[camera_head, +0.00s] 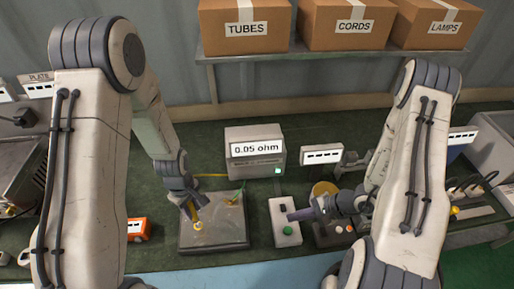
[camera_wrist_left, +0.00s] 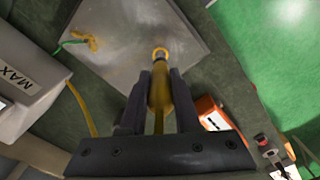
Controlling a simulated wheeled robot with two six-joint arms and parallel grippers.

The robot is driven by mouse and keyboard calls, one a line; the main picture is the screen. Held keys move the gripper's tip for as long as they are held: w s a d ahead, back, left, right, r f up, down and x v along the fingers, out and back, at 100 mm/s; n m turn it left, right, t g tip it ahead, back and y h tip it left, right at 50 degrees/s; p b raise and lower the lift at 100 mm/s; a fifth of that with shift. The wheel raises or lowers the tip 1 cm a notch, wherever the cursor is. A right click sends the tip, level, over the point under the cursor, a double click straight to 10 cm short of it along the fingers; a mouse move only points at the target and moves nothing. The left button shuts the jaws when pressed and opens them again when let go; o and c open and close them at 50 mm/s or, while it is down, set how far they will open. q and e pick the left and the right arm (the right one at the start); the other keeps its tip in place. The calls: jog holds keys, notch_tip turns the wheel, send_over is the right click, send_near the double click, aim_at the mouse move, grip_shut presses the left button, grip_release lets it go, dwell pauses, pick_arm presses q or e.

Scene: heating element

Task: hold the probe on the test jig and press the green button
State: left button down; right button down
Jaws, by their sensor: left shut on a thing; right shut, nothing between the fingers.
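My left gripper (camera_head: 190,208) is shut on the yellow probe (camera_wrist_left: 159,92) and holds it over the grey metal plate of the test jig (camera_head: 215,238). The probe's tip is at a yellow ring (camera_wrist_left: 160,53) on the plate; whether it touches is hard to tell. A green wire with a clip (camera_head: 233,200) is at the plate's far right corner. The meter (camera_head: 255,148) reads 0.05 ohm. The green button (camera_head: 287,230) is on a white box (camera_head: 282,208). My right gripper (camera_head: 291,216) is shut and empty, just beyond the button in the picture, apparently above the box.
An orange box (camera_head: 138,230) stands left of the jig. A round yellowish thing (camera_head: 325,188) is partly hidden behind my right gripper. Boxes marked TUBES (camera_head: 244,30), CORDS and LAMPS sit on the shelf above.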

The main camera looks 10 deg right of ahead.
aim_at(190, 204)
pick_arm(q)
jog(key=shift+r+p, duration=2.35)
jog(key=shift+r, duration=0.8)
jog(key=shift+f, duration=0.1)
